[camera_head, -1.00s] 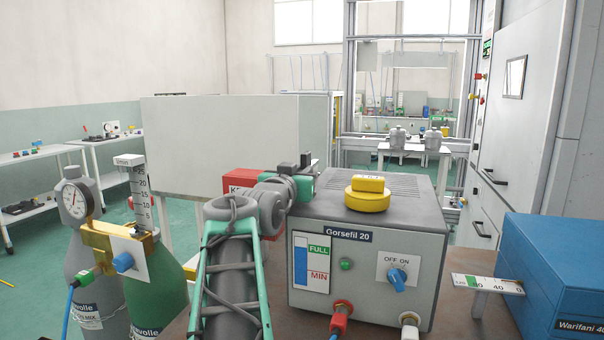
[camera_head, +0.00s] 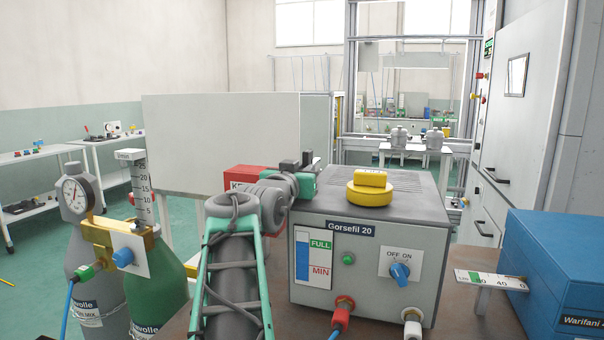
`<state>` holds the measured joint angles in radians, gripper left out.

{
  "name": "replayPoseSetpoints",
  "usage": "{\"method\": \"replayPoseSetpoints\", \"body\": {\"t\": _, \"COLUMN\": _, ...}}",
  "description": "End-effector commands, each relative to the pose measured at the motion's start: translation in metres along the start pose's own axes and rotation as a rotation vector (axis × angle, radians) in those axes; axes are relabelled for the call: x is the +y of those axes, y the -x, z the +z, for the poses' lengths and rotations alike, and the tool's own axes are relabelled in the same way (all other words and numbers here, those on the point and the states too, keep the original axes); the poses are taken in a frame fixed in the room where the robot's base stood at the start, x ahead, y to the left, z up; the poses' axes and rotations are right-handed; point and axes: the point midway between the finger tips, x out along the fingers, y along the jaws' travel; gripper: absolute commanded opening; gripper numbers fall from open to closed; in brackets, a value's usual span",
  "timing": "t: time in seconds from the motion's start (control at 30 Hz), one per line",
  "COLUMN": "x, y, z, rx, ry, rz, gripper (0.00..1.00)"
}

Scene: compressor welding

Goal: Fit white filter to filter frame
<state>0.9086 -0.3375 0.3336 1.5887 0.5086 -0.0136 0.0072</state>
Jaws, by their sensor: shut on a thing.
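My gripper (camera_head: 299,163) shows beyond the end of my arm, at the left back edge of the grey Gorsefil 20 box (camera_head: 376,235). Its dark fingers are small and partly hidden behind the wrist. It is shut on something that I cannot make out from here. I see neither a white filter nor a filter frame that I can identify in this view.
A yellow cap (camera_head: 370,188) sits on the grey box. A red box (camera_head: 242,178) is behind my wrist. Gas cylinders (camera_head: 151,270) with a gauge stand at the left, a blue case (camera_head: 560,265) at the right. A pale panel (camera_head: 222,145) stands behind.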

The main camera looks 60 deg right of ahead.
Motion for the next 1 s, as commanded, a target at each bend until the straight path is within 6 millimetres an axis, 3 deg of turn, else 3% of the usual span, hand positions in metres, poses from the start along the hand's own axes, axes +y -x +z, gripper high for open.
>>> {"method": "replayPoseSetpoints", "body": {"t": 0.67, "x": 0.0025, "y": -0.0017, "z": 0.0119, "rx": -0.011, "ry": 0.007, "rz": 0.008, "gripper": 0.00}}
{"method": "replayPoseSetpoints", "body": {"t": 0.7, "x": 0.0027, "y": -0.0018, "z": 0.0113, "rx": -0.011, "ry": 0.007, "rz": 0.008, "gripper": 0.18}}
{"method": "replayPoseSetpoints", "body": {"t": 1.0, "x": 0.0061, "y": -0.0028, "z": 0.0133, "rx": -0.015, "ry": 0.009, "rz": 0.015, "gripper": 0.40}}
